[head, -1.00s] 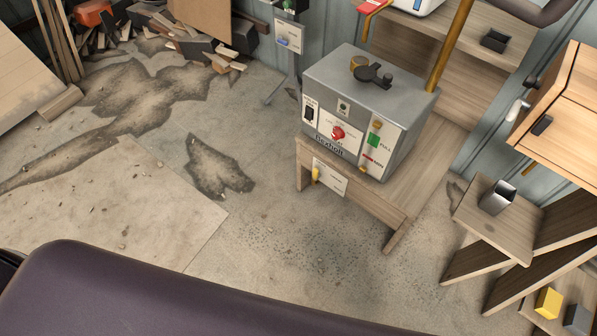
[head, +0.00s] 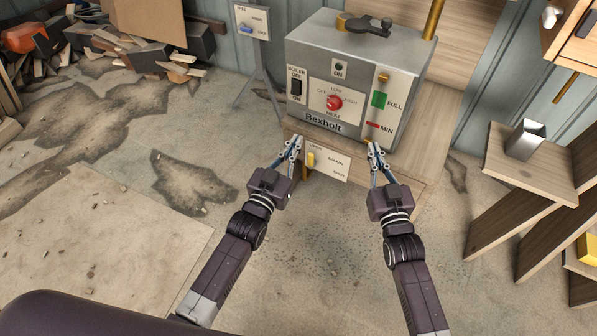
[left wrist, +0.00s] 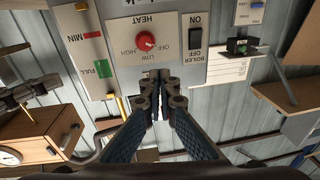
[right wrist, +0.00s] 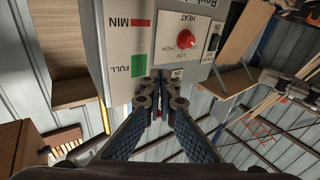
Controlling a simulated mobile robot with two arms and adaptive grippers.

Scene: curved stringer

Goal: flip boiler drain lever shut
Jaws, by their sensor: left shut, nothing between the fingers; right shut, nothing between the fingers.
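The grey Bexholt boiler (head: 345,85) stands on a wooden stand. Below its front, a white drain plate (head: 333,167) marked OPEN, DRAIN and SHUT carries the yellow drain lever (head: 311,160), which points up and down near the OPEN end. My left gripper (head: 294,140) is shut and empty, just left of and slightly above the lever. My right gripper (head: 375,146) is shut and empty, right of the plate near the boiler's lower right corner. The left wrist view (left wrist: 158,82) and right wrist view (right wrist: 160,80) show closed fingertips before the boiler front. The lever is not seen in either wrist view.
The boiler front has a red heat knob (head: 334,102), a black switch (head: 296,87) and a level gauge (head: 379,100). A signed post (head: 252,22) stands left. A wooden shelf (head: 500,165) with a metal cup (head: 526,139) stands right. The floor in front is open.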

